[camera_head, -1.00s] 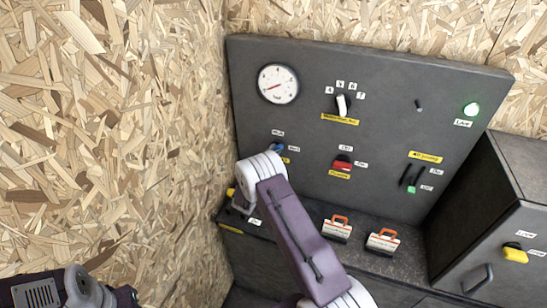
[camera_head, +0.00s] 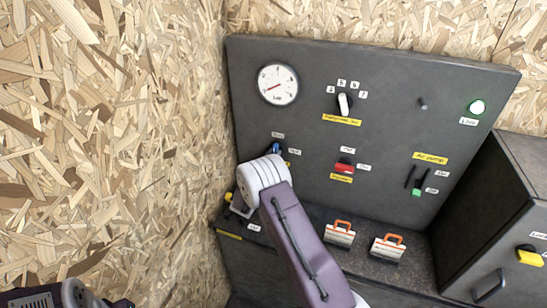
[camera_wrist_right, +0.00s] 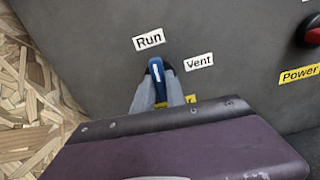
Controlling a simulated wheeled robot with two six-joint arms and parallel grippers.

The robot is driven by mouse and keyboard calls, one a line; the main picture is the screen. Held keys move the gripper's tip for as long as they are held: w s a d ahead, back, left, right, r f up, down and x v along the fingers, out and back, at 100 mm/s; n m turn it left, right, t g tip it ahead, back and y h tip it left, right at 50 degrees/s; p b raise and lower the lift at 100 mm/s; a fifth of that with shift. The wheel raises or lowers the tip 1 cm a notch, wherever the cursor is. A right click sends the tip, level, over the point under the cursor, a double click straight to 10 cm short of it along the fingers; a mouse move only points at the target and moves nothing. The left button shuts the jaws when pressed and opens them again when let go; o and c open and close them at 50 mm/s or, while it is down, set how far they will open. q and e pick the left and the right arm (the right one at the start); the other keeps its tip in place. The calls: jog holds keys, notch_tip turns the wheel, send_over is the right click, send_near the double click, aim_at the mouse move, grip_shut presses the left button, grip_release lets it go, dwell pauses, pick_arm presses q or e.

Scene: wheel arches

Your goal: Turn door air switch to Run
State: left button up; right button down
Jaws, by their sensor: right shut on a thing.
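The door air switch (camera_wrist_right: 156,72) has a blue handle with a white line, seen in the right wrist view. The line points up, close to the Run label (camera_wrist_right: 149,39); the Vent label (camera_wrist_right: 199,61) is to the right. My right gripper (camera_wrist_right: 158,82) is shut on the handle, with a grey finger on each side. In the head view the blue switch (camera_head: 276,147) shows just above my right wrist, which hides the fingers. A yellow label below the switch is mostly covered by my gripper. My left gripper is out of view; only part of that arm shows at lower left.
Two orange-handled items (camera_head: 339,233) (camera_head: 387,247) stand on the ledge. A chipboard wall (camera_head: 120,130) is close on the left.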

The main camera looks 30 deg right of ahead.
jog(key=shift+f+n, duration=0.3)
jog(key=shift+n, duration=0.3)
jog(key=c, duration=1.5)
grip_release()
jog(key=shift+o, duration=0.7)
jog(key=shift+a+r, duration=0.1)
jog(key=shift+r, duration=0.1)
jog(key=shift+s, duration=0.1)
jog(key=b+v, duration=0.1)
jog(key=v, duration=0.8)
jog(key=shift+b, duration=0.35)
